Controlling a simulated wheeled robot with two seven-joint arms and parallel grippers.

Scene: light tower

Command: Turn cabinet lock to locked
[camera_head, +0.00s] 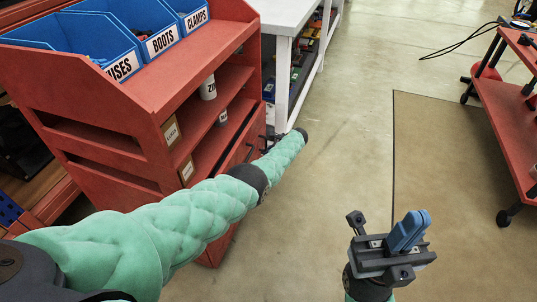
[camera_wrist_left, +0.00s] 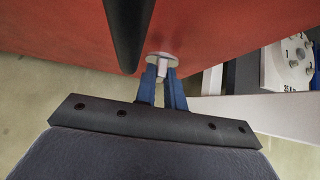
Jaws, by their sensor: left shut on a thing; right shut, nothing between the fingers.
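The red cabinet (camera_head: 160,95) stands at the left in the head view, and its red front (camera_wrist_left: 215,25) fills the top of the left wrist view. The lock (camera_wrist_left: 154,56) is a small pale metal plate on that front with a light knob or key (camera_wrist_left: 162,68) sticking out. My left gripper (camera_wrist_left: 162,75) has its blue fingers shut on this lock knob, one finger on each side. In the head view my left gripper (camera_head: 268,139) is small and partly hidden beside the cabinet. My right gripper (camera_head: 420,220) is shut and empty over the floor.
A dark handle (camera_wrist_left: 128,30) is just left of the lock. Blue bins (camera_head: 138,35) sit on the cabinet top. A white table (camera_head: 284,20) stands behind it. A red cart (camera_head: 505,110) is at the right; open floor (camera_head: 345,150) lies between.

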